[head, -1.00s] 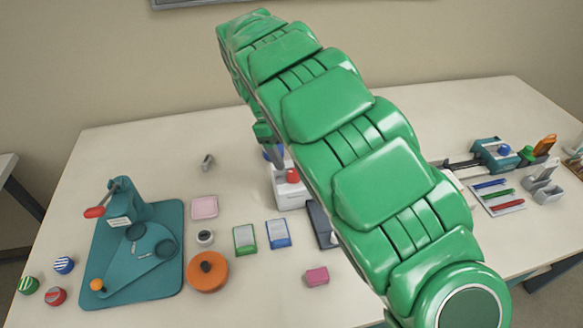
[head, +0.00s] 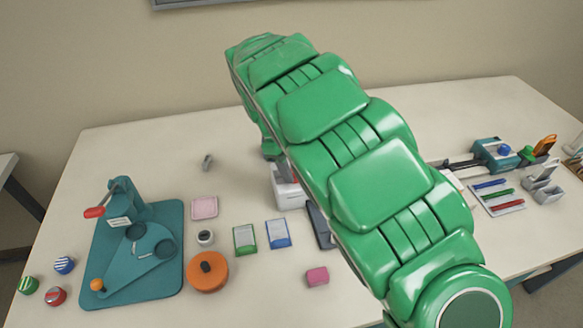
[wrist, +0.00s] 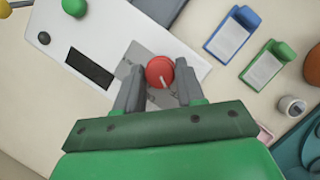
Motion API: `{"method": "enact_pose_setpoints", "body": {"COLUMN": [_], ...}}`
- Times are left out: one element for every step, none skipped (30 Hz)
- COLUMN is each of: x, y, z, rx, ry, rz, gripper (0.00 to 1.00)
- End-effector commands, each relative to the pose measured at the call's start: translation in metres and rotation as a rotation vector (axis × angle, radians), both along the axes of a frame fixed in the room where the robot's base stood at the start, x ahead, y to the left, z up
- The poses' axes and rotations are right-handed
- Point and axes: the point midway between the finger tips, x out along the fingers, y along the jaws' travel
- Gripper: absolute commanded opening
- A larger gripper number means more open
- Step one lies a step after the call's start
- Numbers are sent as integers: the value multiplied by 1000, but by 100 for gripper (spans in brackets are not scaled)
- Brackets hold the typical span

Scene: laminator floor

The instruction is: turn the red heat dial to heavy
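The red heat dial (wrist: 160,71) sits on a grey marked plate on the white laminator (wrist: 100,50). Its pale pointer line points toward the lower edge of the wrist view; the scale marks are too small to read. My gripper (wrist: 159,78) is open over the dial, one finger on each side. I cannot tell whether either finger touches it. In the head view, the laminator (head: 287,197) shows only in part beside my green arm, which hides most of it.
A green button (wrist: 75,6), a black knob (wrist: 44,38) and a dark window (wrist: 89,69) are on the laminator. Blue (head: 277,234) and green (head: 245,240) card holders and an orange round thing (head: 207,272) lie left of my arm. The table's left front is crowded.

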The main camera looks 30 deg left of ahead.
Motion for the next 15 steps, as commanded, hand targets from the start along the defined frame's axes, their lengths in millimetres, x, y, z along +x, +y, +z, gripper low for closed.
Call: {"method": "enact_pose_setpoints", "body": {"x": [0, 0, 0, 0, 0, 0, 0, 0, 0, 0, 0, 1, 1, 1, 1], "y": [0, 0, 0, 0, 0, 0, 0, 0, 0, 0, 0, 0, 0, 0, -1], "z": [0, 0, 0, 0, 0, 0, 0, 0, 0, 0, 0, 0, 0, 0, 0], "rx": [0, 0, 0, 0, 0, 0, 0, 0, 0, 0, 0, 0, -1, -1, -1], "ry": [0, 0, 0, 0, 0, -1, 0, 0, -1, -1, 0, 0, 0, 0, 1], "rz": [0, 0, 0, 0, -1, -2, -3, -6, -12, -17, -25, -36, -47, -60, -78], "gripper": [19, 14, 8, 8, 8, 8, 8, 8, 8, 8, 8, 8, 8, 8, 8]}}
